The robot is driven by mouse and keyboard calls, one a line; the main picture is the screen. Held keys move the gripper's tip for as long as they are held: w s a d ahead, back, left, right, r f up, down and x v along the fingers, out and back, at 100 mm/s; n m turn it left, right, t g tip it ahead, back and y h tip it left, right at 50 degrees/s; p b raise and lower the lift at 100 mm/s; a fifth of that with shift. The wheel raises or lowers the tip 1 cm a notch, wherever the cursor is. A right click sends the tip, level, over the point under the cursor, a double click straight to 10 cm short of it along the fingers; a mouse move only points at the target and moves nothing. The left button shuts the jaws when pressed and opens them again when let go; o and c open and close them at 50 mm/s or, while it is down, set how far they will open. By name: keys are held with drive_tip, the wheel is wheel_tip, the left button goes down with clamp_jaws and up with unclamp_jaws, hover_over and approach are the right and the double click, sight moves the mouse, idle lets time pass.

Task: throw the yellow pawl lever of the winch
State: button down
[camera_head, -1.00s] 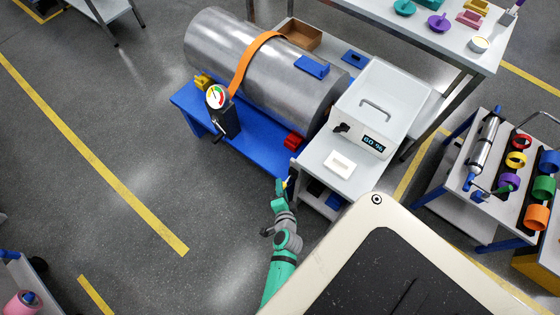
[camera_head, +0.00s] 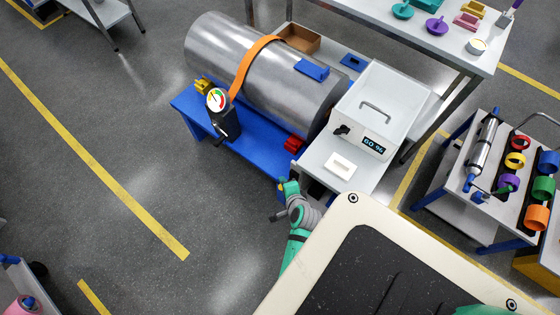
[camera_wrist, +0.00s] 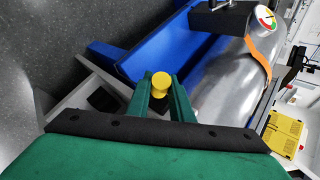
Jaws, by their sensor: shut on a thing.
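The yellow pawl lever (camera_wrist: 160,82) shows in the wrist view as a round yellow knob end between my fingertips. My gripper (camera_wrist: 160,92) is shut on it, with one green finger on each side. The rest of the lever is hidden below the knob. In the head view my gripper (camera_head: 286,186) is at the front right end of the blue stand, just below the white bench. The lever is too small and covered to make out clearly there. An orange strap (camera_head: 247,68) runs over the steel drum (camera_head: 225,50) on the blue stand (camera_head: 240,150).
A dial gauge (camera_head: 217,99) on a black post stands at the front of the stand. A white bench (camera_head: 320,165) with a display box (camera_head: 375,105) is close to the right of my gripper. A cart of coloured rings (camera_head: 512,180) stands far right.

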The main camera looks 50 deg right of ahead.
drive_tip(key=shift+w+r, duration=0.1)
drive_tip(key=shift+w, duration=0.05)
drive_tip(key=c, duration=1.6)
unclamp_jaws()
drive_tip(key=shift+o, duration=0.2)
drive_tip(key=v, duration=1)
drive_tip(key=shift+s+r, duration=0.25)
drive_tip(key=shift+r, duration=0.05)
drive_tip(key=shift+a, duration=0.15)
